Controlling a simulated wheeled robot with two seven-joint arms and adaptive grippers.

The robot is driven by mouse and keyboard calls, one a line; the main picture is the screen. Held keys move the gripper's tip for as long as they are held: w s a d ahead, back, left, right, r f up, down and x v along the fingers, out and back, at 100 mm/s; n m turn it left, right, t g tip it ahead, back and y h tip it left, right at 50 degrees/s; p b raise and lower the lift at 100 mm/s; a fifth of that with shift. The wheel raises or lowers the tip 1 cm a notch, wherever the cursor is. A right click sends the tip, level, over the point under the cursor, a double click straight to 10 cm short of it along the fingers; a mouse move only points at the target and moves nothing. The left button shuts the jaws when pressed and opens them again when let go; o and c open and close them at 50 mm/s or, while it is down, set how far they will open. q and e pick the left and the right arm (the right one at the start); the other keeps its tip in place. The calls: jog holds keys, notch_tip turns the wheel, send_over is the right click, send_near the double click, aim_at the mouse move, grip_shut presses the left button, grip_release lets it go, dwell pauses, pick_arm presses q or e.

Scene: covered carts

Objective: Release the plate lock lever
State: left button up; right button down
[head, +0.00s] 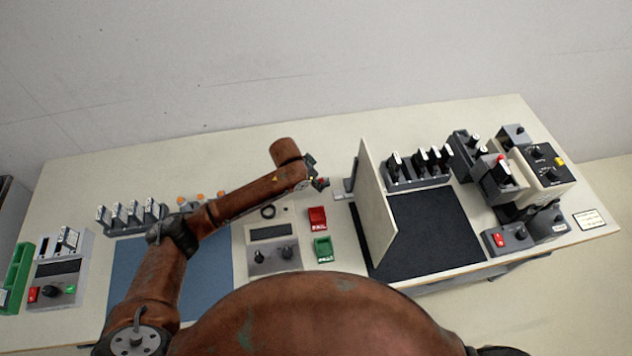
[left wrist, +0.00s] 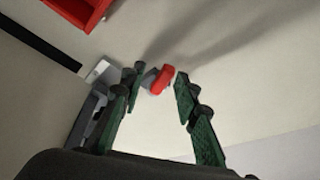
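In the left wrist view, a red knob (left wrist: 163,79) with a grey part on its left side shows at the fingertips of my left gripper (left wrist: 159,74). The green-padded fingers are apart, one on each side of the knob; contact cannot be told. A grey mount (left wrist: 92,108) lies left of the fingers. In the head view, my left gripper (head: 314,176) is over the middle of the bench, just left of a grey bracket (head: 350,184) beside an upright beige panel (head: 375,200). The gripper partly hides a small red spot there. My right gripper is not in view.
Red (head: 317,217) and green (head: 323,249) trays sit just in front of the left gripper. The upright panel stands along the left edge of a black mat (head: 432,235). Control boxes crowd the right end (head: 545,165). A blue mat (head: 130,270) lies under my left arm.

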pick_arm(q)
grip_shut()
jog(key=shift+r, duration=0.1)
dwell(0.3)
jog(key=shift+w+a+r+m+p, duration=0.2)
jog(key=shift+m+p, duration=0.2)
jog(key=shift+p, duration=0.5)
jog(key=shift+w+f+m+h+p, duration=0.2)
jog(key=shift+m+h+p, duration=0.1)
jog(key=shift+m+p, duration=0.25)
grip_release()
